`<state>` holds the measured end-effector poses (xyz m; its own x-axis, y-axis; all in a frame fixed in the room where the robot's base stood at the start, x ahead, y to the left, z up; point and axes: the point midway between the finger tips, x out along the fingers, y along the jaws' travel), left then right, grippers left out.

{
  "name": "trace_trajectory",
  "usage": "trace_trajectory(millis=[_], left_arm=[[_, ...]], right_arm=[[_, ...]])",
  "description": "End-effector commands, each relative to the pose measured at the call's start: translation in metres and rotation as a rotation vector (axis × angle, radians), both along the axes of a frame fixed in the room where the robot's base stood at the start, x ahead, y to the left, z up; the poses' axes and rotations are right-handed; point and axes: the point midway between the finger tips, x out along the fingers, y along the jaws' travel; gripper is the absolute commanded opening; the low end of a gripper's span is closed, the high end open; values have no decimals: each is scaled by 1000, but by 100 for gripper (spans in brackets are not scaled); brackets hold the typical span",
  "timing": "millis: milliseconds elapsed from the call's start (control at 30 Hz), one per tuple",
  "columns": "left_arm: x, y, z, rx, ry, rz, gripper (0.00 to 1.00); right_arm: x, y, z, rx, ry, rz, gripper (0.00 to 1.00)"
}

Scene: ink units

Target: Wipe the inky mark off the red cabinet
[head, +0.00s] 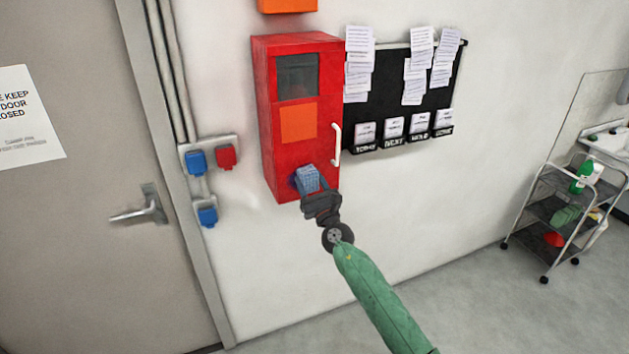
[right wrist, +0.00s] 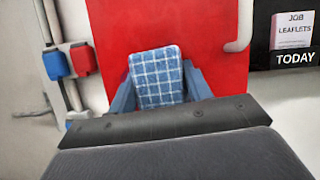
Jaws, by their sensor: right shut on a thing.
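The red cabinet (head: 262,120) hangs on the wall, its front facing me, with a dark window, an orange panel and a white handle. My right gripper (head: 310,184) is shut on a blue checked cloth pad (head: 308,178) at the lower part of the cabinet front. In the right wrist view the pad (right wrist: 157,76) stands between the two blue fingers, against the red face (right wrist: 200,30); I cannot tell whether it touches. A dark blue patch shows beside the pad in the head view; I cannot tell whether it is ink or a finger. My left gripper is out of view.
A black board (head: 400,110) with papers and card pockets hangs right of the cabinet. Blue and red sockets (head: 226,156) are on the wall to the left, beside a grey door (head: 70,230). A metal trolley (head: 530,215) with bottles stands far right. The floor between is clear.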

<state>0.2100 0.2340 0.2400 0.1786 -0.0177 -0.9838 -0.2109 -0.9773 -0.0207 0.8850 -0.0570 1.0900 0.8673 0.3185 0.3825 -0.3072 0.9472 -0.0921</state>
Motion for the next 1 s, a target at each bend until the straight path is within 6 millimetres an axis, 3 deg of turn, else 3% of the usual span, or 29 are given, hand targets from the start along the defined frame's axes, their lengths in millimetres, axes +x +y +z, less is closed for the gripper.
trace_trajectory(millis=[1000], left_arm=[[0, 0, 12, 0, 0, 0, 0]], right_arm=[[-17, 52, 0, 0, 1, 1, 31]])
